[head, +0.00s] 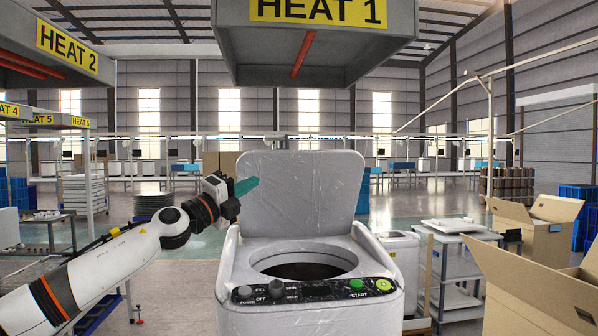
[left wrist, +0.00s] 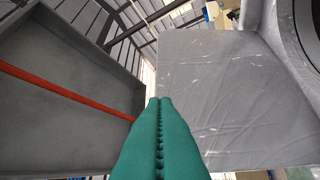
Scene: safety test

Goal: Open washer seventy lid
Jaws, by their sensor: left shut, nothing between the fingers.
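The white top-loading washer (head: 306,262) stands in the middle of the head view. Its lid (head: 303,182) is raised upright at the back, and the round drum opening (head: 305,270) shows uncovered. My left gripper (head: 247,186) has green fingers and is at the lid's left edge; I cannot tell whether it touches. In the left wrist view its green fingers (left wrist: 160,140) are pressed together with nothing between them. The lid's scuffed grey face (left wrist: 240,100) fills the right of that view. My right gripper is not in view.
A grey hood labelled HEAT 1 (head: 318,40) hangs above the washer. Open cardboard boxes (head: 540,285) and a grey cart (head: 460,270) stand at the right. A control panel (head: 312,289) with knobs and a green START button runs along the washer's front.

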